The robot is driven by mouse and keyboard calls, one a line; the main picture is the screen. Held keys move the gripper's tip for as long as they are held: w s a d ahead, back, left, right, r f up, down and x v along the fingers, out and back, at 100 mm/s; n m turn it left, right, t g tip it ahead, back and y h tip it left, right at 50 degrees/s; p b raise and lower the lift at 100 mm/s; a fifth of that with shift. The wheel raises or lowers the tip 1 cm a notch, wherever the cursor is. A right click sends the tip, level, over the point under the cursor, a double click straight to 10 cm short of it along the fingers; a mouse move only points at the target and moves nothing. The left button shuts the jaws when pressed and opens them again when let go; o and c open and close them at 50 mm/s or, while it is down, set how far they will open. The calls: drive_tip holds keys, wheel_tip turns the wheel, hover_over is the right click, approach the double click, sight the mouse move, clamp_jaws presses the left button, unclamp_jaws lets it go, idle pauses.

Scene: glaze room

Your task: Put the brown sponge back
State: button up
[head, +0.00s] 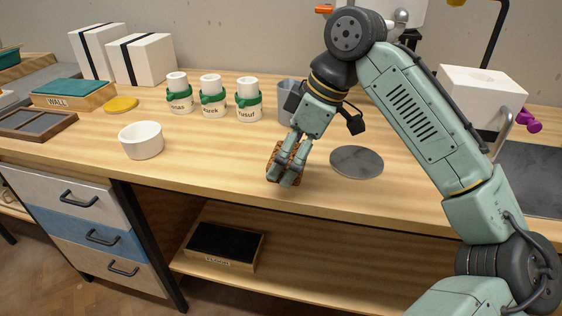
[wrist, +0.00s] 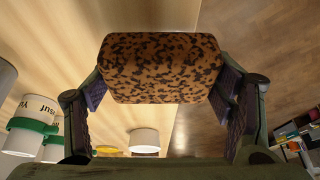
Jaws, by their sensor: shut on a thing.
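The brown sponge (wrist: 160,68) is speckled with dark spots and fills the space between my fingers in the wrist view. My gripper (head: 287,166) is shut on it near the front edge of the wooden worktop. In the head view the sponge (head: 274,161) is partly hidden by the fingers; I cannot tell whether it touches the worktop. A wooden tray with a dark pad (head: 222,245) and a label on its front sits on the shelf below. A wooden tray with a teal pad (head: 73,92), labelled "WALL", stands at the back left of the worktop.
On the worktop (head: 240,165) are a white bowl (head: 141,140), a yellow disc (head: 120,105), several white bottles with green name bands (head: 212,97), a grey cup (head: 287,97) and a grey disc (head: 357,162). White boxes (head: 142,59) stand behind. Drawers (head: 95,232) sit below left.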

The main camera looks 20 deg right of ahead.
drive_tip(key=shift+w+a+f, duration=0.1)
drive_tip(key=shift+w+a, duration=0.1)
drive_tip(key=shift+w, duration=0.95)
drive_tip(key=shift+w+f, duration=0.15)
drive_tip(key=shift+f, duration=1.65)
drive_tip(key=shift+f, duration=0.2)
drive_tip(key=o, duration=1.1)
drive_tip(key=shift+r, duration=0.15)
drive_tip(key=v, duration=1.2)
drive_tip(key=shift+r+p, duration=0.1)
drive_tip(key=shift+p, duration=0.25)
